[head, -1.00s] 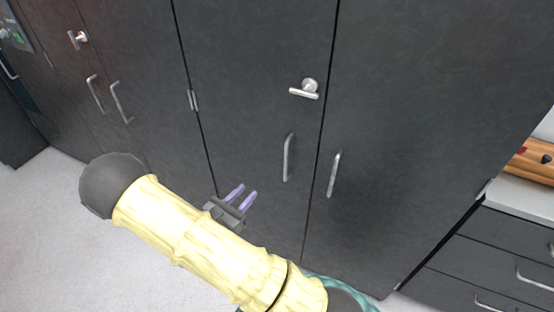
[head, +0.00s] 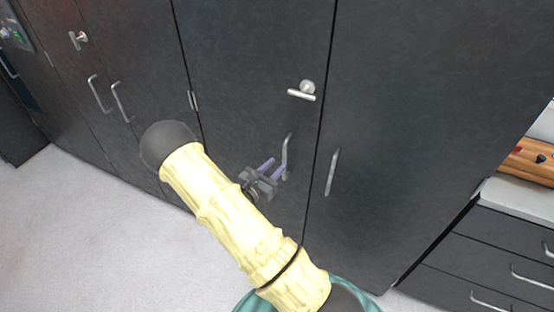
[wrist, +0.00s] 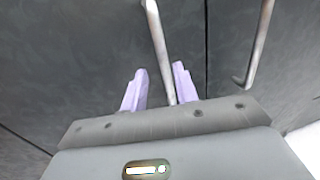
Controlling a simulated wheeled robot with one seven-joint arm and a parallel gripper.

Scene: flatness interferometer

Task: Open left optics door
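The dark cabinet has two doors side by side in the head view, a left door (head: 245,75) and a right door (head: 420,130). Both look shut. The left door has a silver vertical bar handle (head: 286,157), which also shows in the wrist view (wrist: 156,45). A silver T-shaped latch (head: 304,91) sits above it, its bar roughly level. My gripper (head: 276,170) is at the lower part of the left handle. In the wrist view its purple fingers (wrist: 160,88) are apart, with the handle's lower end between them. I cannot tell whether either finger touches it.
The right door's handle (head: 332,172) is close by on the right. Another cabinet with handles (head: 120,101) stands at the left. A drawer unit (head: 495,245) with a pale top stands at the right. Grey floor (head: 70,225) is open at the lower left.

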